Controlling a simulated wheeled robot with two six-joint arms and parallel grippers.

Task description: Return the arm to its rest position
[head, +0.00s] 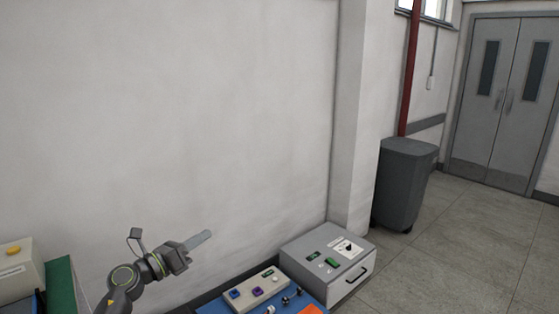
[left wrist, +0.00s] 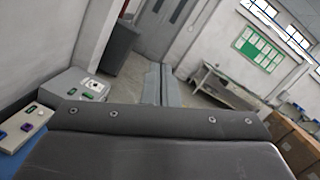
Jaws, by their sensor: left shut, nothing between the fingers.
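My left arm comes in from the lower left of the head view. Its left gripper (head: 205,237) is raised in front of the white wall, its fingers pointing right and slightly up. The fingers lie together, with nothing between them. In the left wrist view the closed fingers (left wrist: 160,84) also show beyond the dark gripper body. The gripper is apart from the things on the bench. My right gripper does not show in either view.
A blue work surface (head: 238,308) bears a panel with coloured buttons (head: 258,288). Beside it stands a grey control box (head: 328,262) with a handle. A grey bin (head: 404,185) and double doors (head: 505,100) are at right. A cream box (head: 17,270) is at far left.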

